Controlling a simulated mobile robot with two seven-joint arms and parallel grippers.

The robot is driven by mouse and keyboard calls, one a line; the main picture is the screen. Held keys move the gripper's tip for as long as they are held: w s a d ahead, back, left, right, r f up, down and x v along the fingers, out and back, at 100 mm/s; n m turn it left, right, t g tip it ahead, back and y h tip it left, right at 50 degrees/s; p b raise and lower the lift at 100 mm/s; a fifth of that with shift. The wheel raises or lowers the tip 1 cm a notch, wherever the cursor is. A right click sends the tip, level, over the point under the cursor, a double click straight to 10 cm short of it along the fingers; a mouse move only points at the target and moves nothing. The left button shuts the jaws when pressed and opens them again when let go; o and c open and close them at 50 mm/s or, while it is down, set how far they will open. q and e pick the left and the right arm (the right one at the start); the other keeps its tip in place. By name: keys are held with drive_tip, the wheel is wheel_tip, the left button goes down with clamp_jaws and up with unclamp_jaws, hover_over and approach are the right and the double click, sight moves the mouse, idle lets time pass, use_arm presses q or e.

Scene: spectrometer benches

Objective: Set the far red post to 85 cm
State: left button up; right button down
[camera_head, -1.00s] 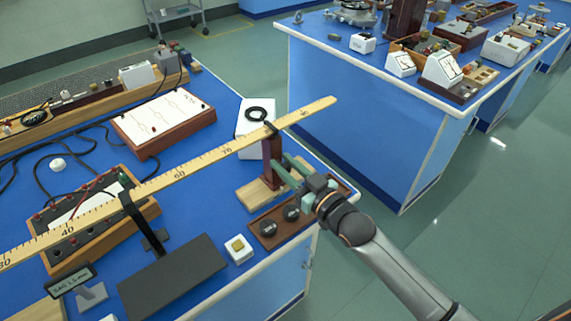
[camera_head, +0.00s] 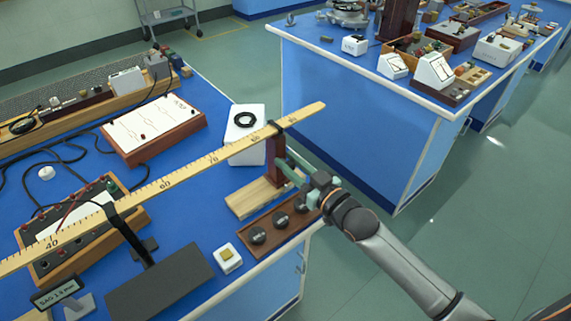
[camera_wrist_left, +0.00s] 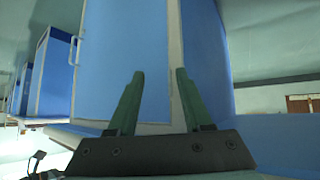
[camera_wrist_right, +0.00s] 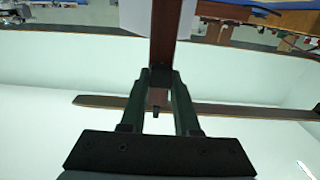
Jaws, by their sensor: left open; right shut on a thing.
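The far red post (camera_head: 278,155) stands upright on a light wooden base (camera_head: 240,200) at the bench's right end, under the long wooden scale (camera_head: 190,172). It meets the scale about midway between the marks that look like 80 and 90. My right gripper (camera_head: 283,167) reaches in from the right, shut on the post below the scale. In the right wrist view the post (camera_wrist_right: 165,40) runs between the two green fingers. My left gripper (camera_wrist_left: 160,74) is open and empty in the left wrist view, facing a blue cabinet; it is out of the head view.
A brown tray (camera_head: 306,229) with black round weights lies just in front of the post's base. A white block (camera_head: 246,152) with a black ring stands behind the post. A black stand (camera_head: 124,226) holds the scale near its left part, beside a small sign (camera_head: 57,291).

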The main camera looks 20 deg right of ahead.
drive_tip(key=shift+s+a, duration=0.15)
drive_tip(key=shift+a, duration=0.15)
drive_tip(key=c, duration=0.6)
unclamp_jaws()
drive_tip(key=shift+c, duration=0.2)
drive_tip(key=v, duration=1.2)
drive_tip(key=shift+s, duration=0.2)
drive_tip(key=shift+d, duration=0.1)
